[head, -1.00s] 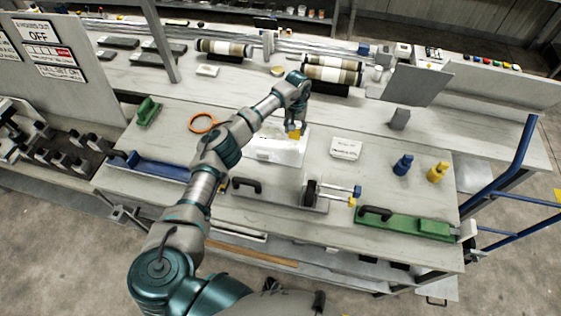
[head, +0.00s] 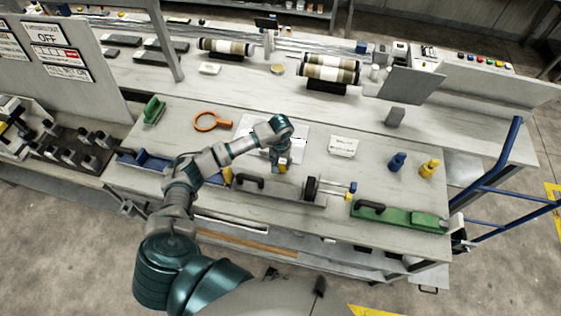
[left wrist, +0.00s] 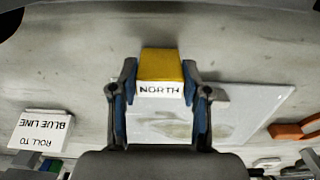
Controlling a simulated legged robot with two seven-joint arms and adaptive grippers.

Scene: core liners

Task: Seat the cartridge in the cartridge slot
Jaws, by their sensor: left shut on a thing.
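In the left wrist view the two blue-padded fingers of the gripper (left wrist: 160,97) flank the block on both sides. In the head view the block shows as a small yellow patch (head: 281,169) below the gripper, by the back edge of a grey fixture (head: 290,191) with a black handle and a black wheel. I cannot make out the cartridge slot, or whether the block touches anything. My right gripper is not in view.
A white tray (head: 299,133) lies behind the gripper, partly hidden by my arm.

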